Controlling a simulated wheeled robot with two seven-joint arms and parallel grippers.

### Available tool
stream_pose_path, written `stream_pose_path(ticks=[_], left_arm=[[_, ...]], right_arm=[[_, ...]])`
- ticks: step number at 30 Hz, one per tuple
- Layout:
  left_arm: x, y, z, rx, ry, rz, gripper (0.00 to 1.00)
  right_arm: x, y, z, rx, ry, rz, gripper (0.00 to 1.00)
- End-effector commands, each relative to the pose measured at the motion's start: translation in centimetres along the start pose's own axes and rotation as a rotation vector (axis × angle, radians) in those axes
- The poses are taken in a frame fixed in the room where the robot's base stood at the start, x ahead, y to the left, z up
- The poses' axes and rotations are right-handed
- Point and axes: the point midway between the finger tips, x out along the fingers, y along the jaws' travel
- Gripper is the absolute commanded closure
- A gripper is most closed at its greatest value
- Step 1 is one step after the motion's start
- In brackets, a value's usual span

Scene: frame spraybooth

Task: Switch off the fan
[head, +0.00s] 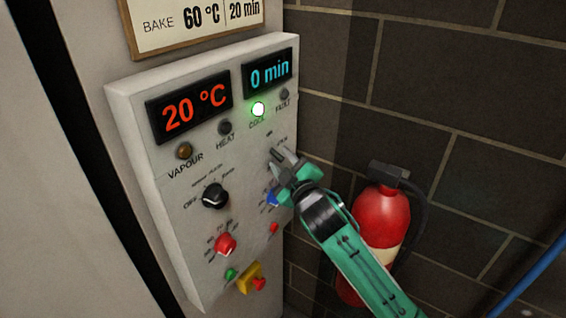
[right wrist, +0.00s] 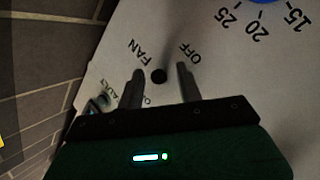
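The white control panel (head: 150,110) hangs on the cabinet wall in the head view. My right gripper (head: 277,158) is at its right side, fingers pointing at the panel face. In the right wrist view, a small dark round fan switch (right wrist: 159,76) lies between the two fingertips of my right gripper (right wrist: 160,76), beside the printed words FAN and OFF. The fingers are apart and show a gap on each side of the switch. I cannot tell how far they are from the panel. In the head view, the gripper hides the switch. My left gripper is not in view.
A blue knob (head: 272,198) sits below the right gripper. A black selector (head: 215,195), a red knob (head: 225,244) and a yellow-backed red control (head: 251,278) are on the panel. The green COOL lamp (head: 258,109) is lit. A red fire extinguisher (head: 382,214) stands behind my right arm.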

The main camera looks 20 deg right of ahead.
Motion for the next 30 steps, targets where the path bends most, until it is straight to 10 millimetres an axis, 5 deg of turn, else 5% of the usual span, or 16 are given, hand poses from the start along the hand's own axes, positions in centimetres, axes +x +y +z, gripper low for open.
stream_pose_path(ticks=[8, 21, 30], left_arm=[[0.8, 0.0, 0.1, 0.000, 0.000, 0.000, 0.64], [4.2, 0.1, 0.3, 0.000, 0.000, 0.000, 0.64], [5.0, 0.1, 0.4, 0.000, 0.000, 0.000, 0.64]], right_arm=[[-1.5, -0.2, 0.2, -0.001, 0.000, 0.000, 0.64], [-10.5, -0.3, 0.3, -0.001, 0.000, -0.001, 0.64], [-13.6, -0.1, 0.1, -0.001, 0.000, -0.001, 0.64]])
